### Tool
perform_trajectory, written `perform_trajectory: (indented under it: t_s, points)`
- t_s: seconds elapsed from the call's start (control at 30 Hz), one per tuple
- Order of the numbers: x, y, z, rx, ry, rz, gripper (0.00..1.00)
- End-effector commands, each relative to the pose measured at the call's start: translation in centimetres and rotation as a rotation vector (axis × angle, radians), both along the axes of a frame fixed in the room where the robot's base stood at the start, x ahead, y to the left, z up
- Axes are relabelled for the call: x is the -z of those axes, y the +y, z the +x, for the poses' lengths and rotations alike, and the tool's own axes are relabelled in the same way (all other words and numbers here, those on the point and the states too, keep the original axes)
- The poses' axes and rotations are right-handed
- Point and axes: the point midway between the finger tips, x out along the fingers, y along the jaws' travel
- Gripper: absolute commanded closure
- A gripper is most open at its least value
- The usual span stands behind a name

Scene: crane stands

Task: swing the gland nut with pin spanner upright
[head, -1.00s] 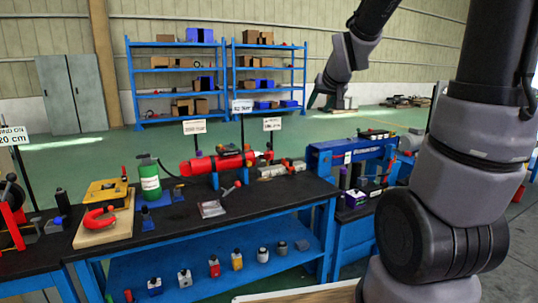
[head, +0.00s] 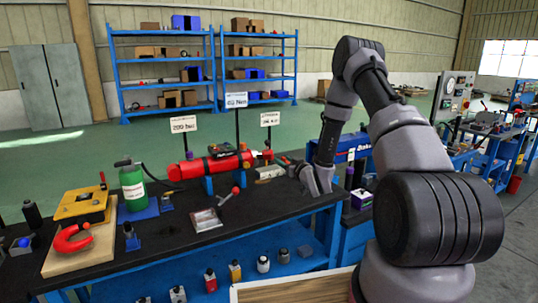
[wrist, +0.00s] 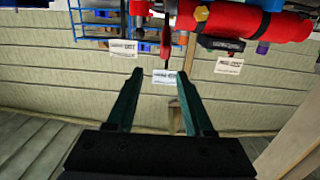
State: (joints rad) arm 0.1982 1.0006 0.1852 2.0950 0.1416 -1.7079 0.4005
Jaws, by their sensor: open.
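The red cylinder (head: 195,168) with black bands lies across blue supports on the bench. It also shows, upside down, at the top of the wrist view (wrist: 265,24). A small red part, possibly the gland nut (head: 268,154), is at its right end; the pin spanner is too small to tell for sure. My gripper (wrist: 158,78) is open and empty. In the head view it (head: 318,188) is low over the bench's right end, right of the cylinder.
A grey lever with a red ball (head: 235,190) tilts up in front of the cylinder, near a flat tray (head: 206,219). A green bottle (head: 132,186) and a yellow box (head: 80,205) stand left. Sign posts rise behind. The bench front (head: 175,240) is fairly clear.

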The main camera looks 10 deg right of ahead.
Motion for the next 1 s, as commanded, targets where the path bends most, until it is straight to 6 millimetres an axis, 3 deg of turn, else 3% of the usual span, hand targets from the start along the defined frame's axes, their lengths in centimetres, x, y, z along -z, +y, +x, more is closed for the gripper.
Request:
perform_trajectory:
  t_s: [0.1,0.27,0.7,1.0]
  points:
    - [1.6,0.5,-0.6,-0.018,-0.028,0.008,0.47]
    - [1.9,1.0,0.0,-0.026,-0.041,0.008,0.47]
    - [1.8,3.4,7.3,-0.026,-0.042,0.007,0.47]
    - [1.8,4.0,9.5,-0.025,-0.040,0.008,0.47]
